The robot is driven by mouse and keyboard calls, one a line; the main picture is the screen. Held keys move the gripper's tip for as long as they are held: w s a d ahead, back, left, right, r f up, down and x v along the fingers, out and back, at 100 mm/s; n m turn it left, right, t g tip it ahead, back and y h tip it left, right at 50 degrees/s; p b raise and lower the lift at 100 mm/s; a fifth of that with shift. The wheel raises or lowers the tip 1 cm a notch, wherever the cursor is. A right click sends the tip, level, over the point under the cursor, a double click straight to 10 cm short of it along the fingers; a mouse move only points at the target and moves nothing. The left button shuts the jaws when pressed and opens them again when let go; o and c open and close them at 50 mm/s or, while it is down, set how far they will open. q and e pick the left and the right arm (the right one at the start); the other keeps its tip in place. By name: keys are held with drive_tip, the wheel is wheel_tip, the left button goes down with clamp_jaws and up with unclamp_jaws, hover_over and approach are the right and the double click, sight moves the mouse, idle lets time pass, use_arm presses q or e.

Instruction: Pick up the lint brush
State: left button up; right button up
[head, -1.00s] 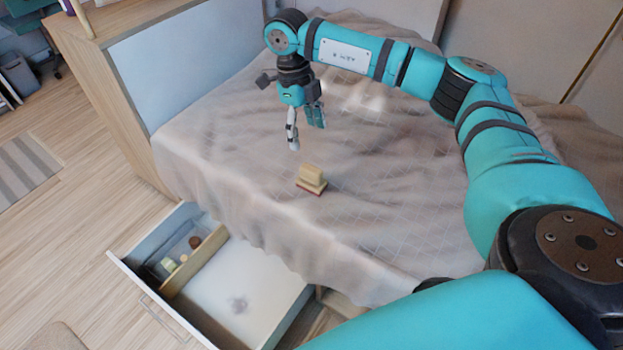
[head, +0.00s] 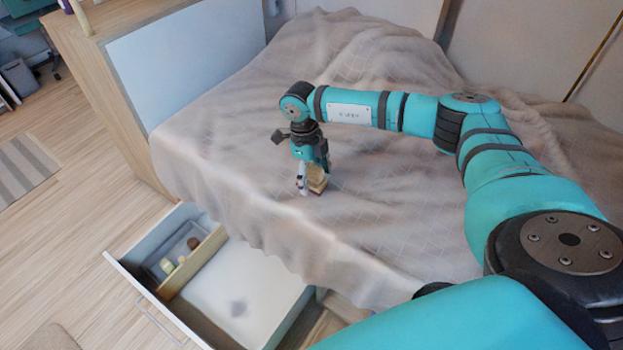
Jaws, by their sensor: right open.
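The lint brush (head: 317,179), a small pale wooden block with a darker base, sits on the bed's rumpled beige cover. My right gripper (head: 312,183) points down over it, with one light finger in front on its left side. The other finger is largely hidden behind the gripper body and the brush. The jaws are open around or beside the brush; contact cannot be told. My left gripper is not in view.
The bed cover (head: 240,160) is otherwise clear. An open white drawer (head: 235,285) juts out below the bed edge, with small jars in its divided left compartment. A wooden headboard (head: 120,110) stands at the left.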

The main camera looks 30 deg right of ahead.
drive_tip(key=shift+s+f, duration=0.1)
drive_tip(key=shift+f, duration=0.4)
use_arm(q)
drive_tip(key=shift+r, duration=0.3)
use_arm(e)
drive_tip(key=c, duration=1.3)
drive_tip(key=shift+r, duration=0.1)
